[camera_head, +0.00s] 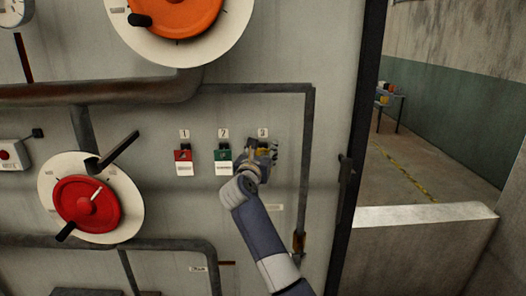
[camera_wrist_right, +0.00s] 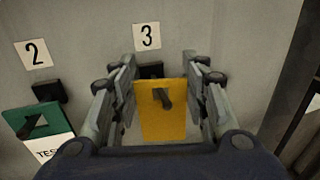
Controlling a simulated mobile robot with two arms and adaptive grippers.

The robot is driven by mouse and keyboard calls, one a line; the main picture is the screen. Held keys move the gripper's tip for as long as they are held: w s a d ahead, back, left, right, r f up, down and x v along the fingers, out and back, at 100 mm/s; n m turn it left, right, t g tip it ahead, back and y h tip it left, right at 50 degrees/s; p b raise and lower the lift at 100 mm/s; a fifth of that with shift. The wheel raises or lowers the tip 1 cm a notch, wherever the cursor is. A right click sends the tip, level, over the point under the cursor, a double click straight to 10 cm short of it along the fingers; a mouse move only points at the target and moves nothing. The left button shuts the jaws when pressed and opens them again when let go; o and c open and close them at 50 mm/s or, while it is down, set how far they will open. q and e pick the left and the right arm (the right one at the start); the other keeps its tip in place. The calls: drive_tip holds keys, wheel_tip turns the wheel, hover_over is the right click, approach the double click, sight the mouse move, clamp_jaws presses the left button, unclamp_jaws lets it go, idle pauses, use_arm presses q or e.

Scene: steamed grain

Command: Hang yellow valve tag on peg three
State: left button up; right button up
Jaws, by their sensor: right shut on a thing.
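The yellow valve tag (camera_wrist_right: 162,122) is upright between the fingers of my right gripper (camera_wrist_right: 163,105) in the right wrist view. The gripper is shut on it by its side edges. The dark peg three (camera_wrist_right: 163,98) shows in front of the tag's upper part and seems to pass through it. Its mount is just behind the tag's top edge, under the "3" label (camera_wrist_right: 147,36). In the head view, my right gripper (camera_head: 262,150) is at the wall under label 3 and mostly covers the yellow tag (camera_head: 263,152). My left gripper is not in view.
A red tag (camera_head: 184,162) hangs under label 1 and a green tag (camera_head: 223,160) under label 2, close left of my gripper. Pipes run above and right of the pegs. A red wheel (camera_head: 87,203) is at left, a doorway at right.

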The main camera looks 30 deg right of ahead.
drive_tip(key=o, duration=1.1)
